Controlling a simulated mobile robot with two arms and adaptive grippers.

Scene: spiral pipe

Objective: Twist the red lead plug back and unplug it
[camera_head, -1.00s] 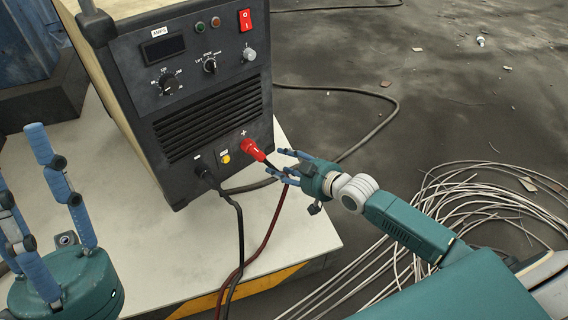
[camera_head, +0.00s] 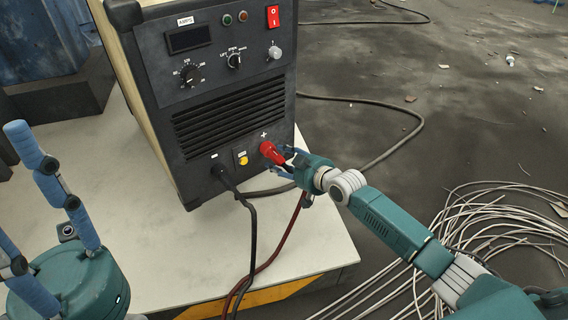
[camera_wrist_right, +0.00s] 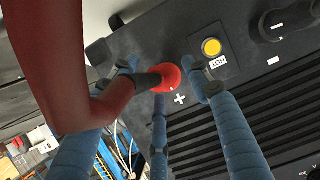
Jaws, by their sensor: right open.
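The red lead plug (camera_head: 271,152) sits in the plus socket at the lower right of the welder's (camera_head: 222,100) front panel. It also shows in the right wrist view (camera_wrist_right: 171,77), with a black sleeve and a thick red lead (camera_wrist_right: 70,70) coming towards the camera. My right gripper (camera_head: 284,160) is open at the plug. In the wrist view its blue fingers (camera_wrist_right: 164,75) are spread around the plug; whether any touches it I cannot tell. My left gripper (camera_head: 22,190) is open and empty at the lower left, away from the welder.
A black lead (camera_head: 250,230) runs from the minus socket, left of a yellow button (camera_head: 243,160). The welder stands on a pale platform (camera_head: 160,255) with a yellow-striped edge. Coiled pale wire (camera_head: 470,225) lies on the floor at right, and a grey cable (camera_head: 415,120) behind.

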